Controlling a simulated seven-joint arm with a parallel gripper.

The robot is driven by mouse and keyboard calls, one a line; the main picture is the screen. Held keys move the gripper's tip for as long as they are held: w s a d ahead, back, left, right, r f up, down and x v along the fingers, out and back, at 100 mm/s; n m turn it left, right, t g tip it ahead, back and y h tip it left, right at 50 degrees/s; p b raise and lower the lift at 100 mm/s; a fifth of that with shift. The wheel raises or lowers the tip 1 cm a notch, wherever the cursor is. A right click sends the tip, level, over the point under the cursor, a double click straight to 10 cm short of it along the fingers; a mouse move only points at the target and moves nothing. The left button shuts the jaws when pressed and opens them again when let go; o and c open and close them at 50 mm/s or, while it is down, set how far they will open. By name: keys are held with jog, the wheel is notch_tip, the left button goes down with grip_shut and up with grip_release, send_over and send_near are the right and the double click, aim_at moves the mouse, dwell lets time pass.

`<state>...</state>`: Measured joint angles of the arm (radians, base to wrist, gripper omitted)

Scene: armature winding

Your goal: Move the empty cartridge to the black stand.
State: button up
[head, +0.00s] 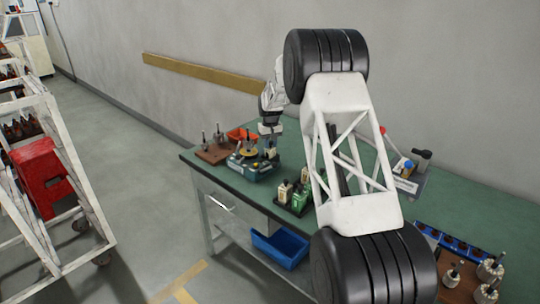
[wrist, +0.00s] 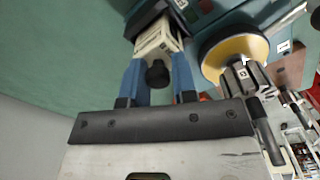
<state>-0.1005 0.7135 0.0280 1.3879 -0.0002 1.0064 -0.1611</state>
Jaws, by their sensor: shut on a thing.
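My gripper (wrist: 158,85) has two blue fingers shut on a cream cartridge (wrist: 158,42) with a round black knob. The cartridge's far end meets a dark socket on the teal winding machine (wrist: 205,15); I cannot tell whether it is still seated. In the head view my gripper (head: 270,138) is over the right side of the machine (head: 250,172), and the held cartridge is too small to make out clearly. A black stand (head: 292,208) is on the bench to the right of the machine, with cream and green cartridges (head: 299,200) upright on it.
A yellow disc (wrist: 236,55) and a metal-and-black armature (wrist: 247,82) are close beside my gripper. A brown board (head: 213,153) with armatures and an orange tray (head: 240,134) are on the green bench (head: 450,205). A blue bin (head: 280,247) is below.

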jog(key=shift+s+f, duration=0.3)
jog(key=shift+f, duration=0.45)
jog(key=shift+r, duration=0.4)
grip_shut()
jog(key=shift+w+r, duration=0.15)
jog(key=shift+r, duration=1.3)
jog(key=shift+w+r, duration=0.1)
jog(key=shift+r, duration=1.35)
jog(key=s+d, duration=0.4)
jog(key=s, duration=0.5)
jog(key=s+d, duration=0.5)
jog(key=s, duration=0.5)
jog(key=shift+s+d, duration=0.15)
jog(key=shift+s, duration=0.15)
jog(key=shift+f, duration=0.25)
